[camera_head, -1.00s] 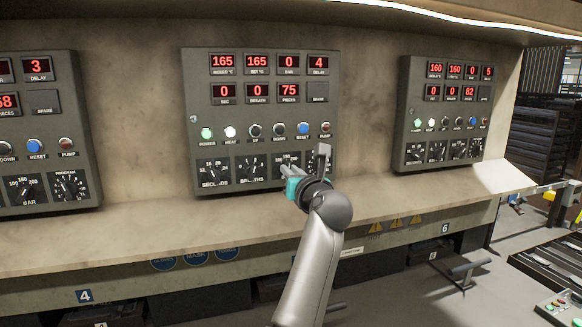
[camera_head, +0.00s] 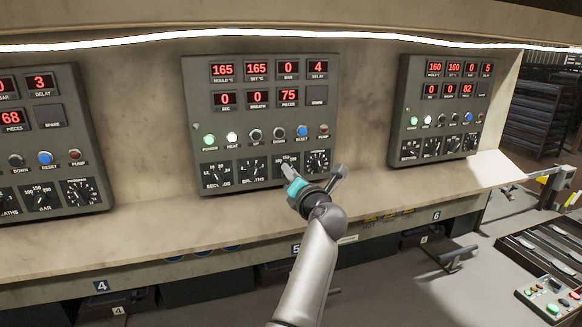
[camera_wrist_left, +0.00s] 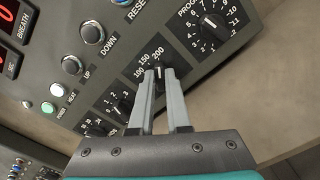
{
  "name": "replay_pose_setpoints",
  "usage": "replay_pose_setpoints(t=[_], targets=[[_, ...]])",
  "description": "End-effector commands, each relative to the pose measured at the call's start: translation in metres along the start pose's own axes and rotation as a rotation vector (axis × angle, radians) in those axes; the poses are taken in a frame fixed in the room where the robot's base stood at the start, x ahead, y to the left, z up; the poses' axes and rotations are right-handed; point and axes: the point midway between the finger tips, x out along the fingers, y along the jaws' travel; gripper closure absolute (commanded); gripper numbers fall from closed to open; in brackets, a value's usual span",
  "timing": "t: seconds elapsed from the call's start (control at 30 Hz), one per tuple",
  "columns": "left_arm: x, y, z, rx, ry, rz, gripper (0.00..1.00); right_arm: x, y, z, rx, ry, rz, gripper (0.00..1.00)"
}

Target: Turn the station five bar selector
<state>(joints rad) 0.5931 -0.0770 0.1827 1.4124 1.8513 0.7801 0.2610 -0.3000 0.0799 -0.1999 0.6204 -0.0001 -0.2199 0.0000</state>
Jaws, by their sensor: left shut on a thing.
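The station five panel (camera_head: 205,120) is the middle grey panel in the head view, above the 5 label (camera_head: 296,249). Its bar selector (camera_head: 290,160) is a black dial in the lower row, partly covered by my left gripper (camera_head: 287,171). In the left wrist view the bar selector (camera_wrist_left: 159,72) shows 100, 150 and 200 marks around its knob. The two grey fingers of my left gripper (camera_wrist_left: 160,76) stand on either side of that knob and are shut on it. The exact pointer setting is hard to read. My right gripper is not in view.
The program dial (camera_wrist_left: 208,28) sits close beside the fingers, and the breaths dial (camera_head: 252,170) is on the other side. Buttons (camera_head: 255,134) line the row above. Similar panels stand left (camera_head: 45,130) and right (camera_head: 400,135). A pale ledge (camera_head: 150,232) runs below the panels.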

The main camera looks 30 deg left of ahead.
Motion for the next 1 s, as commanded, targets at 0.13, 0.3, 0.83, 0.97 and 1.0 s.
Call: replay_pose_setpoints(t=[0.13,0.3,0.83,0.97,1.0], targets=[[0.0001,0.0009,0.0020,0.013,-0.005,0.001,1.00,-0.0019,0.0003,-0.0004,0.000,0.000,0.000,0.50],[0.0001,0.0007,0.0019,0.015,-0.006,0.002,1.00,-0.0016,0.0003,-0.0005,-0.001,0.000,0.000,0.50],[0.0001,0.0003,0.0008,0.013,-0.003,0.001,0.55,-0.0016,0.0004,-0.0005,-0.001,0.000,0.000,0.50],[-0.0001,0.0000,0.0007,0.012,-0.002,0.000,0.55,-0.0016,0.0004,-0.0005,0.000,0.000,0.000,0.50],[-0.0004,-0.0004,0.0008,0.012,-0.002,0.000,0.55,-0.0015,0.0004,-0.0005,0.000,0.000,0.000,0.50]])
